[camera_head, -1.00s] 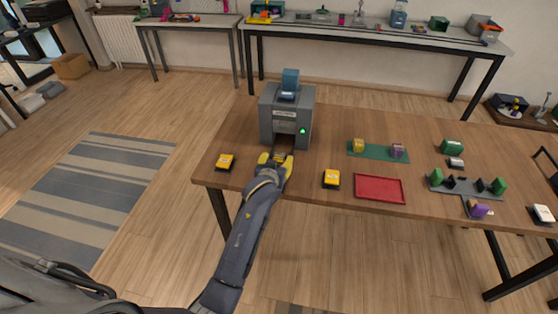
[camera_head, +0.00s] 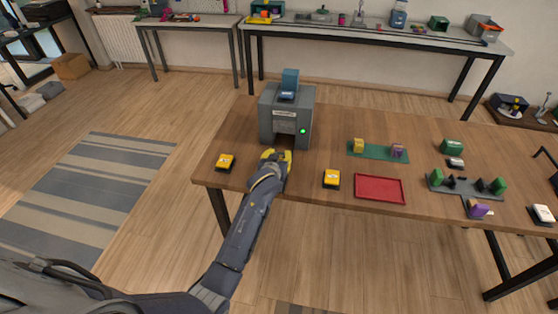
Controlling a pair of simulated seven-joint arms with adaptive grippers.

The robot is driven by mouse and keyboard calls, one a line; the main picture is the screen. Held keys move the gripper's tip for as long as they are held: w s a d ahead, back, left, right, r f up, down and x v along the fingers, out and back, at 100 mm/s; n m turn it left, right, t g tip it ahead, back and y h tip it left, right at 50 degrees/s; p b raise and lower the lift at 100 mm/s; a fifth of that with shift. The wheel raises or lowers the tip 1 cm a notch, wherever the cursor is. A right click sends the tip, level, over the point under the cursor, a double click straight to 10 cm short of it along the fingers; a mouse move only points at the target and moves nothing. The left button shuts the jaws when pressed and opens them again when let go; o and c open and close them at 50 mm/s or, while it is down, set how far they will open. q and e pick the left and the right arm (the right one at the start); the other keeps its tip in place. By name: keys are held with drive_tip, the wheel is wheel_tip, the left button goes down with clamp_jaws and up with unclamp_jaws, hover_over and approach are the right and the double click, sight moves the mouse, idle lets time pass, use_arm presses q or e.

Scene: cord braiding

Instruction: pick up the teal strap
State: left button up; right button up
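I cannot make out a teal strap for certain. A flat teal-green strip (camera_head: 378,153) lies on the table right of centre, with a yellow block (camera_head: 358,145) and a purple block (camera_head: 397,150) on it. My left gripper (camera_head: 278,154), with yellow fingers, is low over the table in front of the grey machine's (camera_head: 298,112) front opening. Its fingers show a little apart, but whether anything is between them is too small to tell. The machine has a green light and a blue piece (camera_head: 290,82) on top. My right gripper is not in view.
Yellow-topped pads (camera_head: 225,162) (camera_head: 332,179) sit on either side of my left gripper. A red tray (camera_head: 380,189) lies near the front edge of the wooden table. A grey holder (camera_head: 459,187) with green and black pieces is at the right. Table between machine and strip is clear.

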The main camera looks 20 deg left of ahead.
use_arm(q)
clamp_jaws()
